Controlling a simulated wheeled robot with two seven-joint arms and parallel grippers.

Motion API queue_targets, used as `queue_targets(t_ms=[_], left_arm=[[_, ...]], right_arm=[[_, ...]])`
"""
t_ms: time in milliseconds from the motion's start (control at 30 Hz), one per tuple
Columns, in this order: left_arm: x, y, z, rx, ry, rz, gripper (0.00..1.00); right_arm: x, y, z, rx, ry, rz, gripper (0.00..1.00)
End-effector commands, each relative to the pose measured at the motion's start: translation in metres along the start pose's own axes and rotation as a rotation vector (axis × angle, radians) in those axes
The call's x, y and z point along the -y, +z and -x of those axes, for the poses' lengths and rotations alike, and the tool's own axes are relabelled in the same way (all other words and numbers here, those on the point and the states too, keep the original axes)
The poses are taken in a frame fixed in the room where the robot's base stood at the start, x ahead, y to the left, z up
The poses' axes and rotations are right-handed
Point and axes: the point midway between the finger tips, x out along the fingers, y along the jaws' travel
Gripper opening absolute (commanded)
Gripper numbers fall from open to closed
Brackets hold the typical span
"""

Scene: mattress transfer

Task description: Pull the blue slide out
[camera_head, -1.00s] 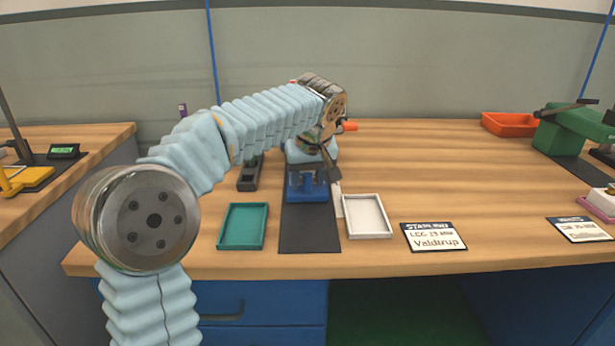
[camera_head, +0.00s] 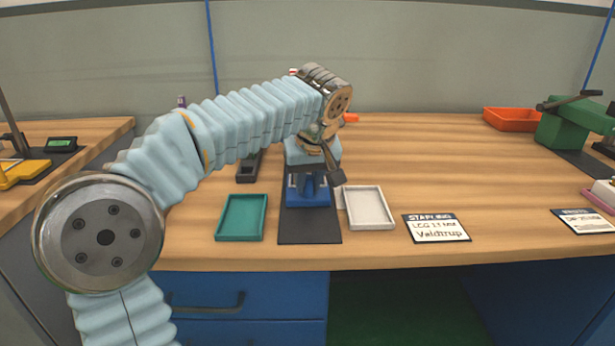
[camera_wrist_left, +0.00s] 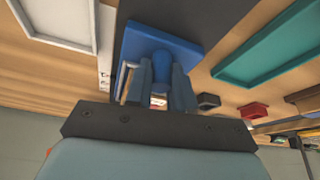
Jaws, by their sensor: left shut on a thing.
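The blue slide (camera_head: 308,194) sits on a dark mat (camera_head: 308,230) between the green and white trays. It also shows in the wrist view (camera_wrist_left: 150,36), with an upright blue knob (camera_wrist_left: 161,66) on it. My left gripper (camera_head: 307,178) reaches down over the slide from behind. In the wrist view its two fingers (camera_wrist_left: 161,84) stand on either side of the knob and are shut on it. My arm and wrist hide most of what stands behind the slide. My right gripper is not in view.
A green tray (camera_head: 242,218) lies left of the mat, a white tray (camera_head: 368,208) right of it. A label card (camera_head: 436,229) lies farther right. An orange bin (camera_head: 511,119) and a green device (camera_head: 572,128) stand at the back right. The bench middle-right is clear.

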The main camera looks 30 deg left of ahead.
Motion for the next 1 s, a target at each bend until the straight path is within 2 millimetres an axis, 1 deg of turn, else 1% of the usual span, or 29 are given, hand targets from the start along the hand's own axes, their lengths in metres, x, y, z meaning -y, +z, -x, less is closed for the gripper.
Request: queue_targets(t_ms=[33,100,200,300,433,733,767,800,900,1000], left_arm=[[0.002,0.018,0.001,-0.003,0.008,-0.005,0.00],[0.006,0.036,0.010,-0.003,0.008,-0.005,0.00],[0.011,0.058,0.021,-0.002,0.007,-0.004,0.00],[0.015,0.074,0.028,-0.002,0.005,-0.003,0.00],[0.018,0.083,0.034,-0.003,0.004,-0.001,0.00],[0.018,0.085,0.035,0.003,0.001,-0.004,0.00],[0.018,0.086,0.035,0.004,0.001,-0.004,0.28],[0.018,0.085,0.035,0.003,0.001,-0.004,0.34],[0.018,0.085,0.034,0.002,0.001,-0.003,0.48],[0.018,0.084,0.034,0.001,0.001,-0.002,0.48]], right_arm=[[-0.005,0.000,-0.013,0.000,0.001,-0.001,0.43],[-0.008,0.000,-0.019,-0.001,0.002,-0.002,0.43],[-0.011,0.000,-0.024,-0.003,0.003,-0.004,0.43],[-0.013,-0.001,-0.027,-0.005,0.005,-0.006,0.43],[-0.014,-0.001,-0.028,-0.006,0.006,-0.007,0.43],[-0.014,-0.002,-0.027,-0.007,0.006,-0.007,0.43],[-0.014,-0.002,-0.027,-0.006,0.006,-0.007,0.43],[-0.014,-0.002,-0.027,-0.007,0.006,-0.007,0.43],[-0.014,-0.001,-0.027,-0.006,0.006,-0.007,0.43],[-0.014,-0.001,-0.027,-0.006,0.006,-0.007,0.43]])
